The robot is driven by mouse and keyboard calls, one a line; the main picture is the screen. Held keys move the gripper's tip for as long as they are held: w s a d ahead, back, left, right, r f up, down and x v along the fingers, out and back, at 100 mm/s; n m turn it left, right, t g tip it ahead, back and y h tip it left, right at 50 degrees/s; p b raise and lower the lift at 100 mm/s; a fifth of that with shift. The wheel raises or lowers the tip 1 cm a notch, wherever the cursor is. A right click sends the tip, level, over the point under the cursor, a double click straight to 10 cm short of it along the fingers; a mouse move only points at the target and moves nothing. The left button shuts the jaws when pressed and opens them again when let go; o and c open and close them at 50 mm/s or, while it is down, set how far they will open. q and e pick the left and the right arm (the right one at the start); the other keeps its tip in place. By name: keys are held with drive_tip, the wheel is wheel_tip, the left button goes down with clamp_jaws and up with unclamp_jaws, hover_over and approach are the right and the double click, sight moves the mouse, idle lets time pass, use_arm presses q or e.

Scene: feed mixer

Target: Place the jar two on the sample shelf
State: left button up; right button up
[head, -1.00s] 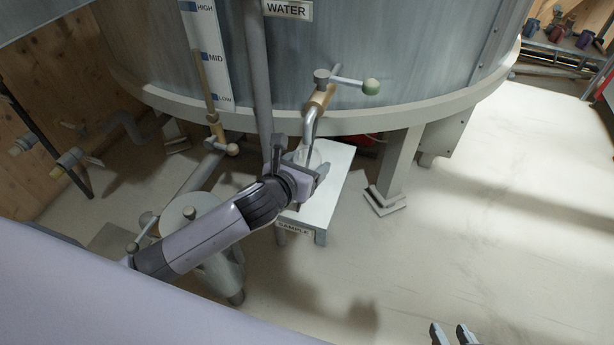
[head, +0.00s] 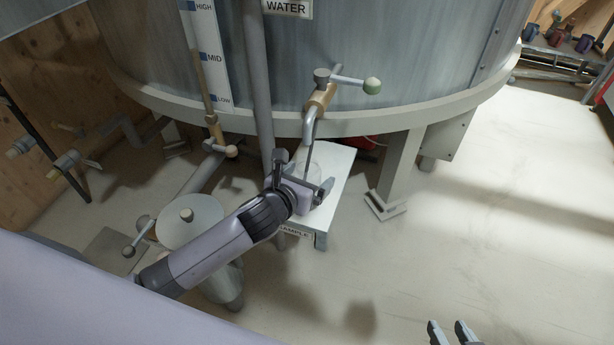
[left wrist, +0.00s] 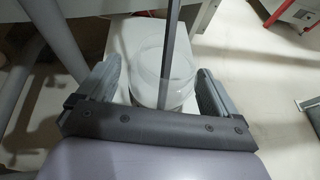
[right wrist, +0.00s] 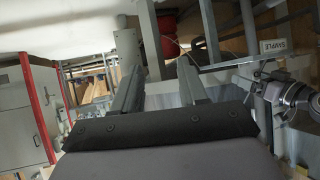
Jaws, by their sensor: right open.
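A clear glass jar (left wrist: 165,66) stands on the white sample shelf (head: 331,172) under the tap's spout. It shows only faintly in the head view. A thin dark line runs down from the spout to the jar; I cannot tell if it is a tube or liquid. My left gripper (head: 304,177) is open, its fingers spread in front of the jar; in the left wrist view the jar shows between and beyond them. I see no label telling which jar it is. My right gripper (head: 452,334) is open and empty over the floor.
The tap (head: 321,96) with its green-ended lever hangs over the shelf from the big tank (head: 410,50). A tank leg (head: 395,170) stands right of the shelf. A lidded grey canister (head: 190,222) stands below my left arm. The floor at right is clear.

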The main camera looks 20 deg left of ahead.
use_arm(q)
drive_tip(key=shift+r, duration=0.2)
drive_tip(key=p+v, duration=0.3)
drive_tip(key=v, duration=0.8)
drive_tip(key=s+f+n+g, duration=0.1)
drive_tip(key=s+f+n, duration=0.2)
drive_tip(key=n, duration=0.9)
drive_tip(key=s+a+f+n+g, duration=0.1)
drive_tip(key=s+f+n, duration=0.2)
drive_tip(key=n, duration=0.9)
drive_tip(key=s+f+n+g, duration=0.1)
drive_tip(key=s+f+n, duration=0.2)
drive_tip(key=s+n, duration=0.4)
drive_tip(key=n, duration=0.4)
drive_tip(key=shift+s+a+f+n, duration=0.15)
drive_tip(key=shift+s+a+n, duration=0.15)
drive_tip(key=shift+n, duration=0.1)
use_arm(e)
drive_tip(key=shift+s+d+r+m+g, duration=0.15)
drive_tip(key=shift+s+d, duration=0.15)
drive_tip(key=shift+d, duration=0.15)
drive_tip(key=shift+s+d+m+g, duration=0.15)
drive_tip(key=shift+s+d, duration=0.1)
drive_tip(key=shift+d, duration=0.15)
use_arm(q)
drive_tip(key=shift+p, duration=0.35)
use_arm(e)
drive_tip(key=shift+r, duration=0.1)
